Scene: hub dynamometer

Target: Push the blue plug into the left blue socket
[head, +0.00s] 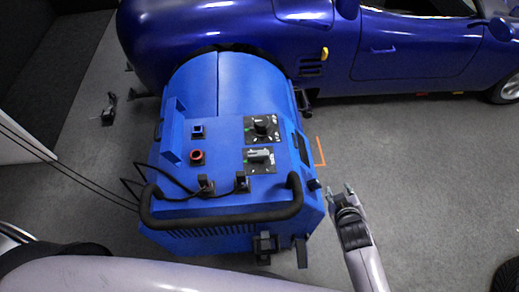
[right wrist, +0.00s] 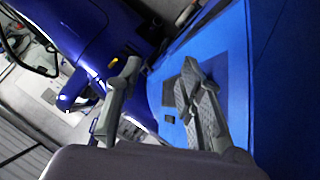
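A blue-rimmed square socket (head: 198,130) is on the left part of the blue machine's top panel, with a red round socket (head: 197,156) below it. Two dark plug-like pieces, a left one (head: 205,185) and a right one (head: 242,182), stand near the front handle with black cables by them. I cannot tell which is the blue plug. My right gripper (head: 339,193) is open and empty, right of the machine and apart from the plugs. Its spread fingers also show in the right wrist view (right wrist: 160,82). My left gripper is not in view.
The blue machine (head: 225,215) has a black front handle (head: 225,217) and two knobs, an upper one (head: 262,127) and a lower one (head: 260,156). A blue car (head: 400,50) stands behind it. Grey floor (head: 430,160) is clear to the right.

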